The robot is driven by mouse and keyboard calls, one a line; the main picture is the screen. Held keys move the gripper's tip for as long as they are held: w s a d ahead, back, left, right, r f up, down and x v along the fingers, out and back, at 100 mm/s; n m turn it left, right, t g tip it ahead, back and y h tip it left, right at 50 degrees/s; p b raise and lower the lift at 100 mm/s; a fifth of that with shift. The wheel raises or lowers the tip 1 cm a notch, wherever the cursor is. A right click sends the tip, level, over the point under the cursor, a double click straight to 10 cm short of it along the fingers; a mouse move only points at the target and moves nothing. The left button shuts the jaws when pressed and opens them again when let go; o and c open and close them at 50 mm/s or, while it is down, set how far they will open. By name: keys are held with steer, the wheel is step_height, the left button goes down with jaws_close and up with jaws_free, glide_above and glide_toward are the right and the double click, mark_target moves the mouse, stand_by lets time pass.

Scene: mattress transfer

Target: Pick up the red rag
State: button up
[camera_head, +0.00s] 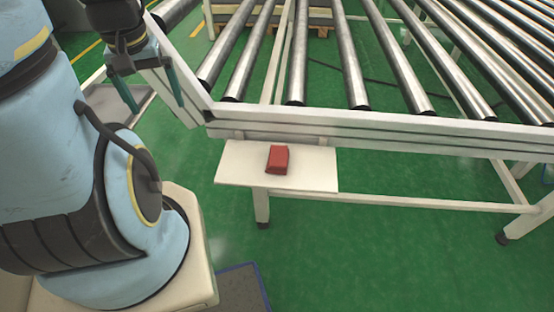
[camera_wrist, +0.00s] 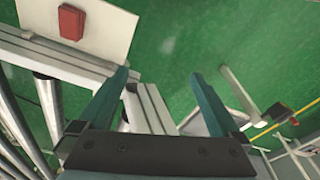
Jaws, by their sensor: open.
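The red rag (camera_head: 278,160) is a small folded block. It lies near the middle of a white shelf (camera_head: 318,172) fixed to the front of a roller conveyor frame. In the wrist view the rag (camera_wrist: 72,22) is at the upper left on the white shelf (camera_wrist: 112,22). My gripper (camera_head: 150,98) is at the upper left in the head view, left of the shelf and apart from the rag. In the wrist view my gripper (camera_wrist: 160,75) shows its two teal fingers spread, with nothing between them.
The conveyor's metal rollers (camera_head: 352,62) and its pale front rail (camera_head: 390,132) lie behind the shelf. The shelf's front side is open above green floor (camera_head: 370,250). A grey tray-like surface (camera_head: 112,105) stands at the left, below my gripper.

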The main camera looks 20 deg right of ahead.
steer(key=m+g+b, duration=0.2)
steer(key=m+b, duration=0.2)
glide_above(278, 154)
step_height(278, 154, down, 13)
step_height(278, 154, down, 5)
steer(key=shift+s+d+f, duration=0.1)
steer(key=shift+s, duration=0.05)
steer(key=shift+f+p, duration=0.5)
steer(key=shift+f, duration=2.1)
steer(key=c, duration=1.4)
step_height(278, 154, up, 10)
steer(key=shift+r, duration=0.1)
steer(key=shift+c, duration=0.2)
